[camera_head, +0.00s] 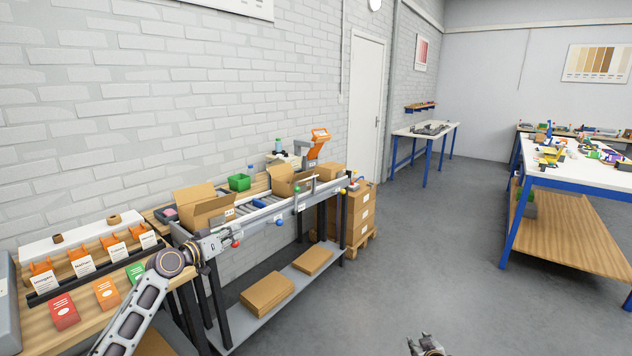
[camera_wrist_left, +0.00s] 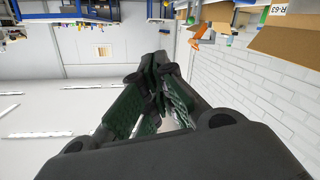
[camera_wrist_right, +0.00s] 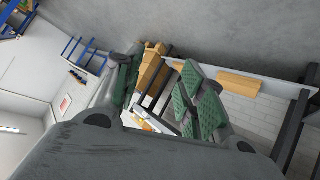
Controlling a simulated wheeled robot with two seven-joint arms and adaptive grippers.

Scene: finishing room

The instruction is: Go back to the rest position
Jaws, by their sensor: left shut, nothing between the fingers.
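My left arm comes in from the lower left in the head view, and its gripper (camera_head: 230,236) is beside the near edge of the roller conveyor. In the left wrist view the fingers of the left gripper (camera_wrist_left: 157,75) are together with nothing between them. My right gripper (camera_head: 426,345) shows only in part at the bottom edge of the head view, over the grey floor. In the right wrist view the fingers of the right gripper (camera_wrist_right: 155,95) stand apart and hold nothing.
The roller conveyor (camera_head: 265,214) carries open cardboard boxes (camera_head: 205,207). A wooden bench (camera_head: 85,329) with coloured cards is at the left. Stacked cartons (camera_head: 361,218) stand beyond the conveyor. A blue-legged table (camera_head: 610,172) is at the right. The floor (camera_head: 420,250) between is clear.

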